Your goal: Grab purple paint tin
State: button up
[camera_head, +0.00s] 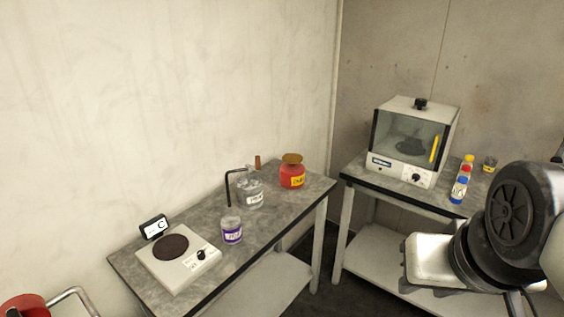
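A small clear jar with a purple label (232,231) stands upright on the left grey table (272,223), just right of the hotplate. It is the only purple container in view. My arm shows at the right edge of the picture, in front of the right table and well away from the jar. The gripper's fingers cannot be made out, so I cannot tell whether it is open or shut.
A white hotplate (178,262) stands left of the jar. The right table holds a glass-fronted oven (410,145) and small coloured bottles (459,190). A gap separates the tables.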

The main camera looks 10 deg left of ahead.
aim_at(231, 226)
jog(key=u, duration=1.1)
jog(key=i+l+u, duration=0.1)
jog(key=i, duration=0.4)
jog(key=i+l+u, duration=0.15)
jog(key=i+l, duration=0.15)
jog(key=i, duration=0.2)
